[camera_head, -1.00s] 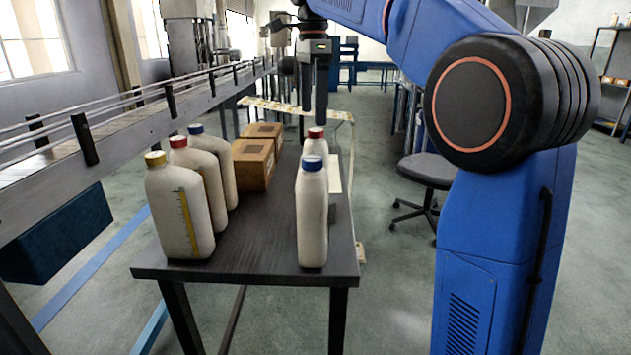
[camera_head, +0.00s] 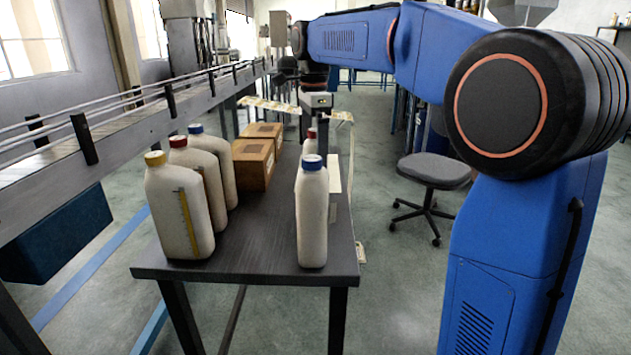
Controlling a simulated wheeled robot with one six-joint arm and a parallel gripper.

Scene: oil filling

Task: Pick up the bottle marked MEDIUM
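On the dark table (camera_head: 260,272), a slim white bottle with a blue cap (camera_head: 311,220) stands upright near the front. Behind it a red-capped bottle (camera_head: 311,135) is mostly hidden. Three larger jugs stand at the left: yellow-capped (camera_head: 177,215), red-capped (camera_head: 180,143) and blue-capped (camera_head: 197,130). I cannot read MEDIUM on any of them. My gripper (camera_head: 321,132) is low at the rear slim bottle, with a dark finger just right of its red cap. The other finger is not clear, so I cannot tell whether the gripper is shut on it.
Two cardboard boxes (camera_head: 253,163) sit behind the jugs on the table. A conveyor with rails (camera_head: 120,110) runs along the left. A grey stool (camera_head: 433,170) stands on the floor to the right. The table's front middle is clear.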

